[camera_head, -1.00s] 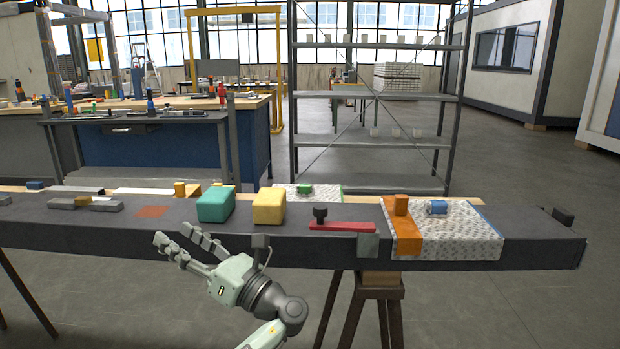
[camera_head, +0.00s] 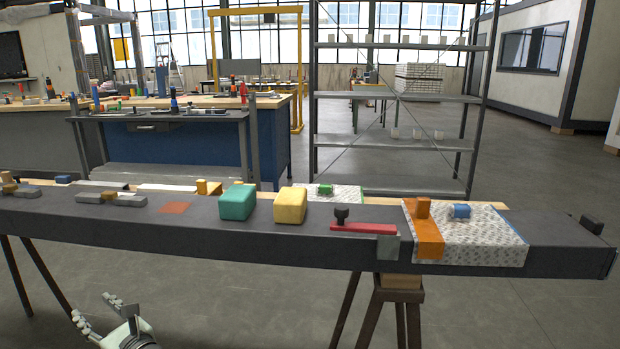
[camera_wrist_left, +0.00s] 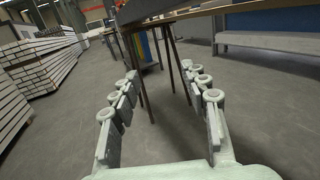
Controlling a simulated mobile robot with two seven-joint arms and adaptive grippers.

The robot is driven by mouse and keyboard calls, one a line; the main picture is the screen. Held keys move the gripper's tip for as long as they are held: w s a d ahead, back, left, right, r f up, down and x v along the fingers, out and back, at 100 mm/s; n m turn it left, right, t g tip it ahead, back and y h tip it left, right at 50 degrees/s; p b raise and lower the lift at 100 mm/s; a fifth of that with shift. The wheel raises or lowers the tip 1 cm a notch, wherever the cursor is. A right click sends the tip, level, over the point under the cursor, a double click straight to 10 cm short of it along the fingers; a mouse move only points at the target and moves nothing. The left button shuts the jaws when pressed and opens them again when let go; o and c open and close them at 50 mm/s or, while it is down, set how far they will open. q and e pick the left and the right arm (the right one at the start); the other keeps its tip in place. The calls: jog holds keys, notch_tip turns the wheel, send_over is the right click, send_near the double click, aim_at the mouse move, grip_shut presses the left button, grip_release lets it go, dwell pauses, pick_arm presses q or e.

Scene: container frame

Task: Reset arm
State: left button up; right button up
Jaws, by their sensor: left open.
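My left gripper (camera_head: 98,318) is at the lower left of the head view, in front of and below the front edge of the long dark bench (camera_head: 290,247). Its two fingers are spread apart with nothing between them. In the left wrist view both fingers of the gripper (camera_wrist_left: 165,100) show wide apart, with grey floor and bench legs beyond them. The rest of the left arm runs out of the bottom of the head view. My right gripper is in neither view.
On the bench stand a teal block (camera_head: 238,203), a yellow block (camera_head: 290,206), a red bar (camera_head: 362,228) with a black knob and an orange strip (camera_head: 428,240) on a patterned sheet (camera_head: 480,240). Trestle legs (camera_head: 405,322) stand below. The floor in front is clear.

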pick_arm(q)
jog(key=s+a+f+n+g+h, duration=0.2)
jog(key=s+f+n+h, duration=0.3)
jog(key=f, duration=0.6)
jog(key=s+a+f+n+g+h, duration=0.15)
jog(key=s+f+n, duration=0.25)
jog(key=s+f, duration=0.55)
jog(key=s+d+f+n+g+h, duration=0.2)
jog(key=s+f+n+h, duration=0.3)
jog(key=s+f+n, duration=0.65)
jog(key=s+d+f+h, duration=0.2)
jog(key=d+f, duration=0.1)
jog(key=d, duration=0.8)
jog(key=s+d+f+n+g+h, duration=0.1)
jog(key=d+f, duration=0.3)
jog(key=d, duration=0.7)
jog(key=shift+s+f+h, duration=0.2)
jog(key=shift+s+h, duration=0.25)
